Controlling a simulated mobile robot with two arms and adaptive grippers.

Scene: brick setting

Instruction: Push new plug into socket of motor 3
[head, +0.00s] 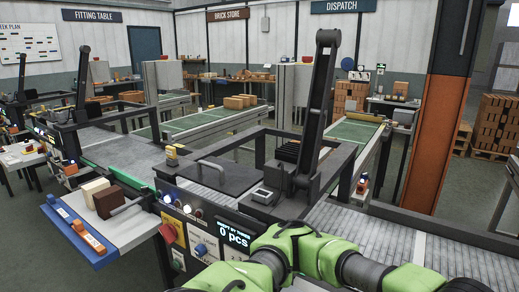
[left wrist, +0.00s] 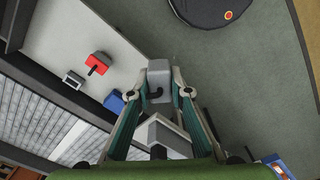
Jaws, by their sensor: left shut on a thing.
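In the left wrist view my left gripper (left wrist: 160,93) reaches up the picture with its two green-padded fingers. It is shut on a grey block-shaped plug (left wrist: 158,71) with a short dark cable stub on its near face. A pale angular piece shows between the fingers nearer the palm; I cannot tell what it is. Left of the gripper, a red block with a dark stub (left wrist: 97,63) and a grey square-framed part (left wrist: 73,78) sit on a pale surface. I cannot make out a socket marked 3. No gripper shows in the head view, only a green arm of mine.
A machine with a display panel reading 0 pcs (head: 233,233) and a dark upright column (head: 322,95) stand ahead. A side shelf (head: 125,225) holds brown and cream blocks. A blue block (left wrist: 115,102) is close left of the left gripper.

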